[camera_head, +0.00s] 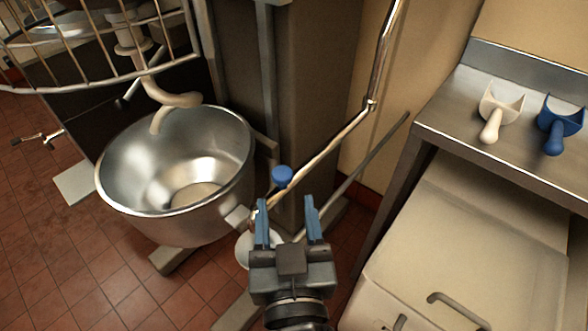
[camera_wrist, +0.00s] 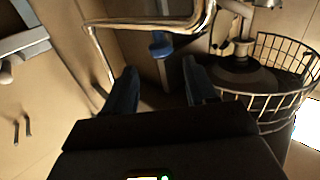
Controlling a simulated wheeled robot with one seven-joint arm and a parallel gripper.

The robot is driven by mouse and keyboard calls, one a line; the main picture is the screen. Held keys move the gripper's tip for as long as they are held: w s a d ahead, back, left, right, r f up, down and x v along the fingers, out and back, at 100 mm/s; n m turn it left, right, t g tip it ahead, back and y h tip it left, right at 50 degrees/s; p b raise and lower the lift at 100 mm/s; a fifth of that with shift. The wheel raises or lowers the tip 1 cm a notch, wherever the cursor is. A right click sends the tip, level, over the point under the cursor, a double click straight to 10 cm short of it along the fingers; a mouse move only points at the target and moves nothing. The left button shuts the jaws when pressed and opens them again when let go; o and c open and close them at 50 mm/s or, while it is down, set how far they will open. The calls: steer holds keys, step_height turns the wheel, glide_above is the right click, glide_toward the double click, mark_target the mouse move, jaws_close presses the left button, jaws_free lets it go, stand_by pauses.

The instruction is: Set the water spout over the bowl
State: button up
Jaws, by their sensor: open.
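The steel mixing bowl (camera_head: 180,223) stands at the left under a mixer's hook. The water spout (camera_head: 328,137) is a thin shiny pipe coming down from the top right and slanting toward the bowl's right side; its lower end is partly hidden near my gripper. It also shows as a bent pipe in the wrist view (camera_wrist: 150,23). A blue knob (camera_head: 282,176) sits beside the pipe, and it also shows in the wrist view (camera_wrist: 160,46). My gripper (camera_head: 287,212) is open, its blue fingers apart, right of the bowl and close below the knob. I see nothing held.
A wire guard (camera_head: 105,85) hangs above the bowl. The mixer's dark column (camera_head: 312,90) stands behind the pipe. A steel counter (camera_head: 440,120) with a white scoop (camera_head: 497,112) and a blue scoop (camera_head: 560,122) is at right, above a beige bin (camera_head: 470,250). Tiled floor lies open at lower left.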

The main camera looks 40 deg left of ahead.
mark_target(283, 180)
steer(key=shift+p+x, duration=0.8)
steer(key=shift+x, duration=3.15)
steer(key=shift+c, duration=0.4)
steer(key=shift+r, duration=0.15)
jaws_close()
